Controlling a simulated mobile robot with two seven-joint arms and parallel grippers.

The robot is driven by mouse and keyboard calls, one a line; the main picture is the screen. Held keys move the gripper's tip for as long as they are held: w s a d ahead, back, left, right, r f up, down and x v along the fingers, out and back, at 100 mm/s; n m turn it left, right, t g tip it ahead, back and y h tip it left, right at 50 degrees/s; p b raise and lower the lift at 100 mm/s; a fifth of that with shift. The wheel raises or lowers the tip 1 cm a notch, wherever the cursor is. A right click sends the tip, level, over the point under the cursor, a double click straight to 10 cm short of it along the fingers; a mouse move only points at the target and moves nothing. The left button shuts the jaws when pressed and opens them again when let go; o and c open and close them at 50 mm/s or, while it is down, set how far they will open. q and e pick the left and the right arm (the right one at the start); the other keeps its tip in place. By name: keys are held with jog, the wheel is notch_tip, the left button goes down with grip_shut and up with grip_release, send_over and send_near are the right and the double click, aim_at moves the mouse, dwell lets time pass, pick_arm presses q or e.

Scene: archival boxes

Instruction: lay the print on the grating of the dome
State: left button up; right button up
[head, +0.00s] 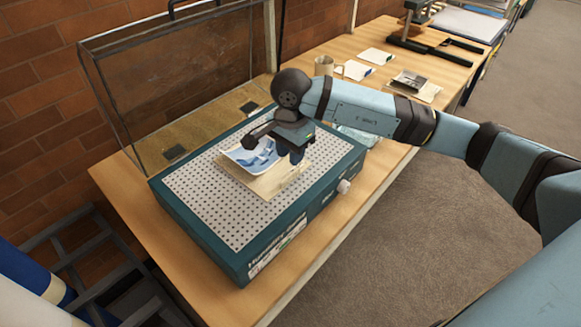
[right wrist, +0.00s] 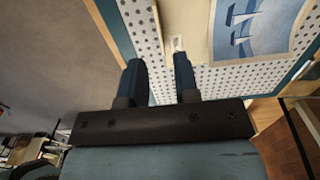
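The print (head: 252,154) is a blue picture on a beige sheet, and its edge looks slightly curled. It lies over the middle of the white perforated grating (head: 205,199) of the teal dome base; whether it is fully flat I cannot tell. My right gripper (head: 292,156) is just above the print's right side in the head view and hides part of it. In the right wrist view its two fingers (right wrist: 158,72) are apart with nothing between them, and the print (right wrist: 255,30) lies beyond them to the right. My left gripper is not in view.
The clear dome lid (head: 185,75) stands open behind the base. A white knob (head: 344,186) sticks out of the base. A dark rack stands lower left.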

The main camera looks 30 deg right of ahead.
notch_tip(320, 180, up, 5)
jog(key=shift+r, duration=0.1)
jog(key=shift+s, duration=0.1)
dwell(0.6)
